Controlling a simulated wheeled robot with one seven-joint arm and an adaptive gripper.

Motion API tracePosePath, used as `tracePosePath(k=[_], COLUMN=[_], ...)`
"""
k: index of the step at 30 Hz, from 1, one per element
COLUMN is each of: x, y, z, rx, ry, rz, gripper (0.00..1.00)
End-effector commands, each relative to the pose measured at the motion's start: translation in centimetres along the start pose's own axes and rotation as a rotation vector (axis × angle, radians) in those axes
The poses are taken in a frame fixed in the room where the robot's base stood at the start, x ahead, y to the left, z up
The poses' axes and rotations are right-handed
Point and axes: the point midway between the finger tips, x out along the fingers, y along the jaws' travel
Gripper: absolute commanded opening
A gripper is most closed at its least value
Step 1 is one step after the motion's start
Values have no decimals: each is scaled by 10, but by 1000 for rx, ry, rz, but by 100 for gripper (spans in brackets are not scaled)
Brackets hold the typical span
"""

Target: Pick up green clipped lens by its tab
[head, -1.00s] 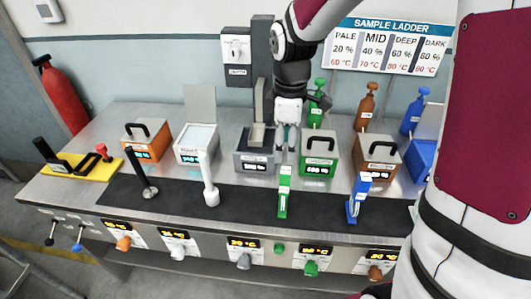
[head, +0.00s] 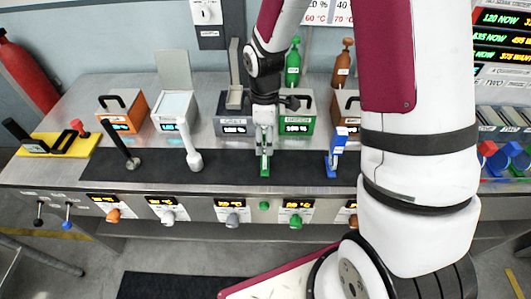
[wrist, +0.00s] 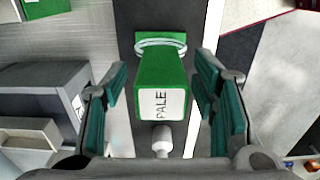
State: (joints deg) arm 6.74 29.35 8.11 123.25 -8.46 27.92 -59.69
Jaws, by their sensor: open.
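The green clipped lens (head: 265,168) stands on the dark mat at the counter's front; in the head view my gripper (head: 264,146) is right above it and hides its upper part. In the wrist view the green lens tab (wrist: 160,75), with a white PALE label, lies between the two teal-padded fingers of my gripper (wrist: 162,88). The fingers are open, with a visible gap on each side of the tab. A pale round part shows below the label in the wrist view.
A blue clipped lens (head: 337,150) stands on the mat to the right, a white-handled tool (head: 190,148) to the left. The green module (head: 299,127) and grey module (head: 232,127) stand close behind. Knobs line the counter's front.

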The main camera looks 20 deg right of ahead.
Motion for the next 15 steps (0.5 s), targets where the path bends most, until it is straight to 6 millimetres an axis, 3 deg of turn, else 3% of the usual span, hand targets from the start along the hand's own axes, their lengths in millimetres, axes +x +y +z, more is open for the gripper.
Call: tracePosePath(k=[6, 15], x=[23, 26], y=[-1, -1], z=[1, 1], rx=[0, 0], ry=[-1, 0], rz=[-1, 1], gripper=[53, 51])
